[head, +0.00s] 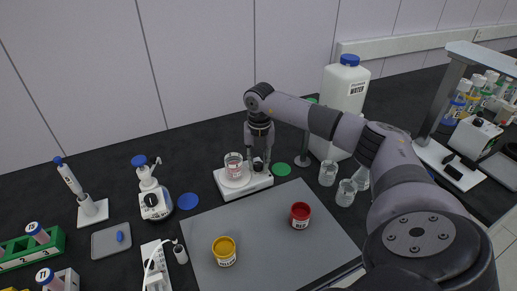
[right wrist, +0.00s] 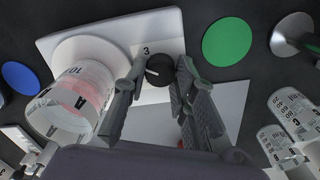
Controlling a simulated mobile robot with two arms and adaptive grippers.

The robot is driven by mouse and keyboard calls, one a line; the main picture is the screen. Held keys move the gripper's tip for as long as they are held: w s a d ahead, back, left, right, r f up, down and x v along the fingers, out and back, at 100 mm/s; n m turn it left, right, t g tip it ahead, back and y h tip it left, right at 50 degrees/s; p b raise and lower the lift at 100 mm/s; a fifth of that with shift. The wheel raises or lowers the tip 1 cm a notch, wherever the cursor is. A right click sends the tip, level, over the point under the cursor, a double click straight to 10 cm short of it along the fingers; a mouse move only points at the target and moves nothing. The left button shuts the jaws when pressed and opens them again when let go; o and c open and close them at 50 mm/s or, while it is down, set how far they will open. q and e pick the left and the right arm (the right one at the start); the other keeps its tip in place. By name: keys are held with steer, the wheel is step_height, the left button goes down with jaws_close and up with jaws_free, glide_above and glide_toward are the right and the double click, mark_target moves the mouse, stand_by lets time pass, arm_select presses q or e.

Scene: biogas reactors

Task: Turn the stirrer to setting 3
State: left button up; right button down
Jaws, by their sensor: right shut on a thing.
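The white stirrer (head: 226,190) stands behind the grey mat and also shows in the right wrist view (right wrist: 68,22). A beaker of pink liquid (head: 233,167) marked A sits on its round plate, and shows in the right wrist view (right wrist: 72,100). The black knob (right wrist: 160,72) is at the stirrer's right end. Its white pointer line lies roughly crosswise, its end left of and below the printed 3 (right wrist: 146,50). My right gripper (head: 258,162) reaches down over the knob and is shut on it, a finger on each side. My left gripper is out of view.
A green disc (head: 281,169), a water bottle (head: 345,85) and glass beakers (head: 346,192) are to the right. A red jar (head: 300,214) and yellow jar (head: 224,250) stand on the grey mat (head: 265,245).

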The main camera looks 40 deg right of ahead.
mark_target(259, 165)
steer(key=m+p, duration=0.1)
steer(key=m, duration=0.4)
steer(key=shift+w+r, duration=0.1)
steer(key=shift+m, duration=0.4)
steer(key=c, duration=1.3)
jaws_free()
step_height(259, 165, up, 12)
steer(key=shift+f, duration=0.1)
